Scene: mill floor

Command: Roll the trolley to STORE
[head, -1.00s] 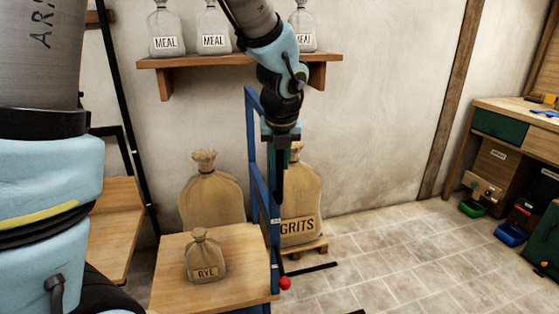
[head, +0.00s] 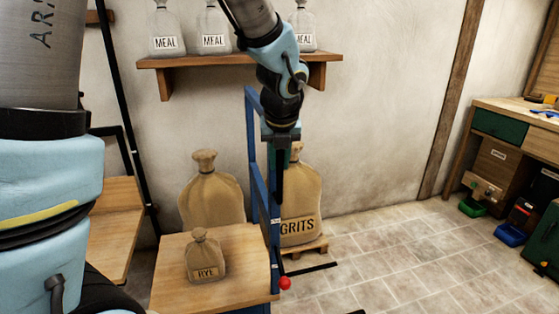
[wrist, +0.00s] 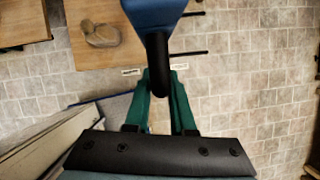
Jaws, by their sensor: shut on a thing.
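The trolley has a wooden deck (head: 170,280) and an upright blue frame (head: 252,130) at its right side. A small tan sack marked RYE (head: 206,257) stands on the deck. My gripper (head: 281,160) is at the blue frame, in front of the GRITS sack. In the wrist view, the green fingers of my gripper (wrist: 160,78) are shut around a dark grip (wrist: 158,58) joined to the blue frame (wrist: 155,12). The deck (wrist: 90,54) and the sack (wrist: 100,35) also show there. No STORE sign is in view.
A GRITS sack (head: 302,190) stands on a low pallet (head: 310,248), with another large sack (head: 211,195) beside it, against the wall. A shelf (head: 240,70) holds MEAL sacks. A workbench (head: 520,118) and bins stand at right. The tiled floor (head: 390,255) at centre right is open.

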